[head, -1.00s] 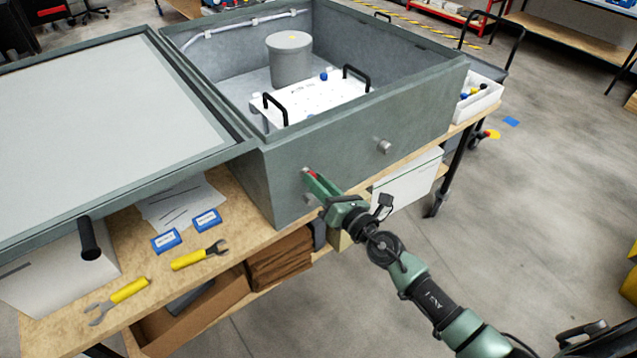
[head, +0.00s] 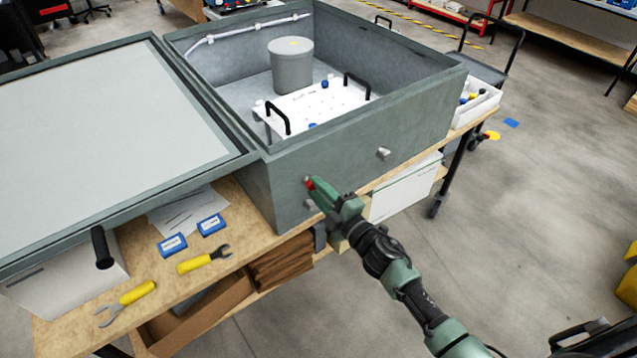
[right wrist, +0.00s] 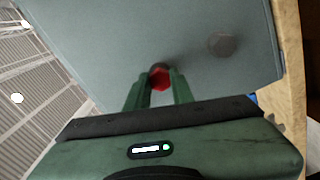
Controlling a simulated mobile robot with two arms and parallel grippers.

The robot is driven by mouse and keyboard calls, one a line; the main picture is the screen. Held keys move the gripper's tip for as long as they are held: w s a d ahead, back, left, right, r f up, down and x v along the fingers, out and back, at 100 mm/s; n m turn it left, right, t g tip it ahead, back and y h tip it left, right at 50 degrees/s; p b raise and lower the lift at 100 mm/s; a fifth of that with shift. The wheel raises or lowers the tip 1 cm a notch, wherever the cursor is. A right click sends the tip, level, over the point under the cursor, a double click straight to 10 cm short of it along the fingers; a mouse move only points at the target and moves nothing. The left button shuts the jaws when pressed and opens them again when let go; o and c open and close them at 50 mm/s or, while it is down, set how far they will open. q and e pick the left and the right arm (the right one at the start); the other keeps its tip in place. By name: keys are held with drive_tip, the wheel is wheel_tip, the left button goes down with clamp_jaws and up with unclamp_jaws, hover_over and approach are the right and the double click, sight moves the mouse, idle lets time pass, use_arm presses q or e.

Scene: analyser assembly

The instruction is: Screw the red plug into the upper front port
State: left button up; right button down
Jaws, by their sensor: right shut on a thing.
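The red plug (head: 309,185) is at the front wall of the grey-green analyser box (head: 362,153), at the upper of two ports near the wall's left end. My right gripper (head: 313,184) is shut on it. In the right wrist view the red hexagonal plug (right wrist: 160,79) sits between the two green fingertips (right wrist: 158,84), against the wall. How deep it sits in the port is hidden. The lower front port (head: 310,204) shows just below the gripper; a round grey fitting (right wrist: 222,44) shows beside the plug in the wrist view. My left gripper is out of view.
A grey knob (head: 384,153) sticks out of the front wall to the right. The box's open lid (head: 100,130) extends left over the wooden bench (head: 75,318).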

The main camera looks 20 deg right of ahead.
drive_tip(key=m+p, duration=0.3)
drive_tip(key=m, duration=0.5)
drive_tip(key=shift+a+f, duration=0.1)
drive_tip(key=c, duration=1.3)
unclamp_jaws()
drive_tip(key=shift+c, duration=0.2)
